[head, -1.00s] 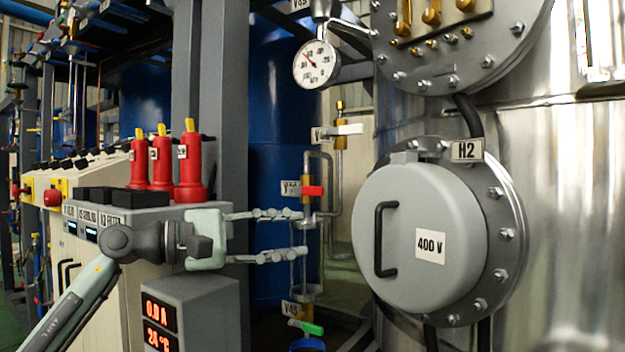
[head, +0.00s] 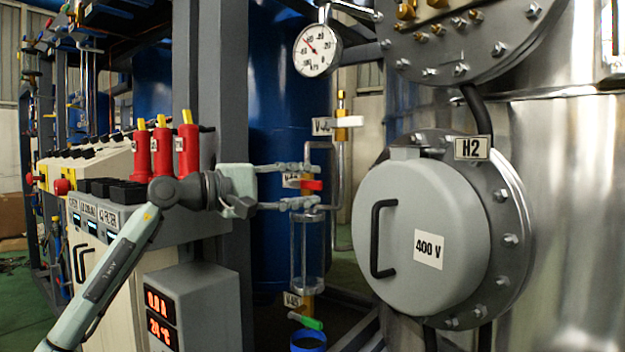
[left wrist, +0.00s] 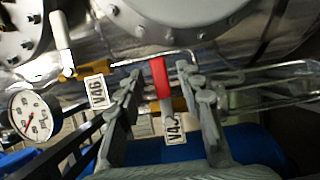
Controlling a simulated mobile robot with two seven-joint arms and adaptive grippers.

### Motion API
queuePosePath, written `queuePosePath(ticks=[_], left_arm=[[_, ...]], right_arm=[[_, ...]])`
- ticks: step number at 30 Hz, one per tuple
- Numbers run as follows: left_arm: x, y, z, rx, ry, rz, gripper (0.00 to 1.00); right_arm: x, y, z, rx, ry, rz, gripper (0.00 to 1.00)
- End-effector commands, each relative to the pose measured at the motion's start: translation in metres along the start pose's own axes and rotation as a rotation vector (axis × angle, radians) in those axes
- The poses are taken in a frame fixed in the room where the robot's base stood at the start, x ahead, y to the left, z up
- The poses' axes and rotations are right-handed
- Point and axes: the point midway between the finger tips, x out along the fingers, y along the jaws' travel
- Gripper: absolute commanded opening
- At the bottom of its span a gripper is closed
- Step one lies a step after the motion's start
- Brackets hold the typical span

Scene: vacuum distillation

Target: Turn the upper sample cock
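The upper sample cock has a red handle (head: 312,185) on a brass body, set on the pipe above a clear glass tube. My left gripper (head: 321,186) is open, one finger above the red handle and one below it in the head view. In the left wrist view the red handle (left wrist: 160,78) stands between the two fingers (left wrist: 159,70), nearer the right one; I cannot tell whether it touches. A gap shows on its left. A white tag (left wrist: 175,130) hangs below the handle. My right gripper is out of view.
A lower cock with a green handle (head: 305,321) sits under the glass tube. A white-handled valve (head: 340,122) is above, by a dial gauge (head: 317,50). The grey 400 V cover (head: 420,235) bulges out at the right. Red posts (head: 187,150) stand near my left arm.

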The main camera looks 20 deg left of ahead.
Motion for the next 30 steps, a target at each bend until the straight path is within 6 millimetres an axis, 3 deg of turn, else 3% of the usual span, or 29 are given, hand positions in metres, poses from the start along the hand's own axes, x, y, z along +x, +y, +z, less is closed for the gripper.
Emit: queuePosePath(ticks=[4, 13, 22, 30], left_arm=[[0.014, 0.001, 0.000, 0.000, -0.001, 0.000, 0.36], [0.017, -0.001, 0.000, 0.000, 0.000, -0.001, 0.36], [0.017, -0.001, 0.000, 0.000, 0.000, -0.001, 0.01], [0.017, -0.001, 0.000, 0.000, 0.000, -0.001, 0.00]], right_arm=[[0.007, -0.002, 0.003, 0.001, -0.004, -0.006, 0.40], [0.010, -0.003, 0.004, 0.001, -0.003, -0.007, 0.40], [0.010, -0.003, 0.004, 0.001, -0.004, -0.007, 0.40], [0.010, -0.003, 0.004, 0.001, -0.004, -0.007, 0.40]])
